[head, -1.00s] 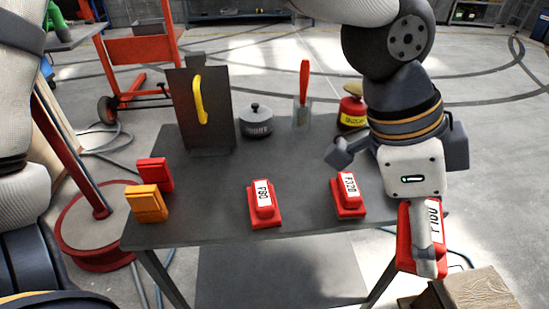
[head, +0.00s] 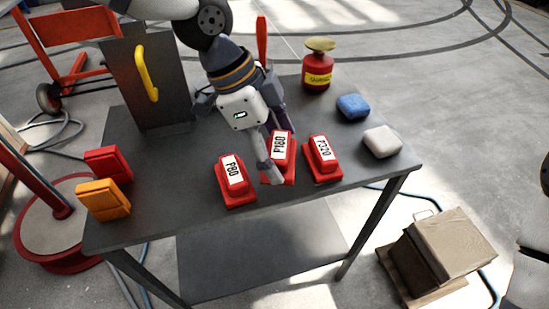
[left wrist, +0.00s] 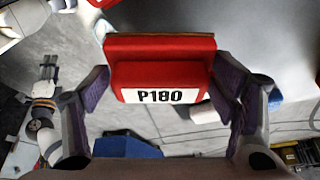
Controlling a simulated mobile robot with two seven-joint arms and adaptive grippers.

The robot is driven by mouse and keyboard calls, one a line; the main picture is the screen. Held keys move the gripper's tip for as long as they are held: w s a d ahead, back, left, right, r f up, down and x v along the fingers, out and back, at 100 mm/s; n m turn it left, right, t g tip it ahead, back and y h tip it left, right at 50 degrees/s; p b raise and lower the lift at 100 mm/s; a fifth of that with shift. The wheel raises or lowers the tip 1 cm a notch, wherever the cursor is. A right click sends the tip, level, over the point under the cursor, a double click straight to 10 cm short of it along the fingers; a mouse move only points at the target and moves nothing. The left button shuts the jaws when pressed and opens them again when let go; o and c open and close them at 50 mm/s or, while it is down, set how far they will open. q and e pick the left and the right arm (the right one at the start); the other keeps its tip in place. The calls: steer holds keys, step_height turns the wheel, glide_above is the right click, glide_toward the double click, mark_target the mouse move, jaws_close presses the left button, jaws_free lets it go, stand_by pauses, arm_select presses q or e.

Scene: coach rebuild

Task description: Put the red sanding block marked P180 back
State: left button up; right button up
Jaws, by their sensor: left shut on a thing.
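The red sanding block marked P180 (head: 281,158) is in my left gripper (head: 272,160), whose fingers are shut on its sides. It is between the red block marked P80 (head: 235,183) and the red block marked P320 (head: 322,160) on the table. I cannot tell whether its base touches the tabletop. In the left wrist view the P180 block (left wrist: 160,75) sits level between both fingers, label facing the camera. What looks like my right gripper (left wrist: 48,68) shows small at the left there; its opening is unclear.
The grey table (head: 290,222) also holds orange (head: 103,200) and red (head: 108,165) blocks, a dark upright panel (head: 150,85) with yellow handle, a red can (head: 317,72), and blue (head: 352,106) and pale (head: 381,142) pads.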

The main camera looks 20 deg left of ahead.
arm_select(q)
steer(key=f, duration=0.2)
steer(key=a+f, duration=0.1)
steer(key=shift+w+f, duration=0.3)
steer(key=shift+f, duration=0.1)
steer(key=shift+d+f, duration=0.1)
steer(key=shift+f, duration=0.15)
arm_select(e)
steer(key=shift+s+f, duration=0.25)
arm_select(q)
steer(key=shift+f, duration=0.15)
steer(key=o, duration=1)
steer(key=p+v, duration=0.1)
steer(key=v, duration=1.1)
arm_select(e)
steer(key=shift+w+r+t, duration=0.3)
steer(key=shift+w+r, duration=0.6)
steer(key=shift+w, duration=0.1)
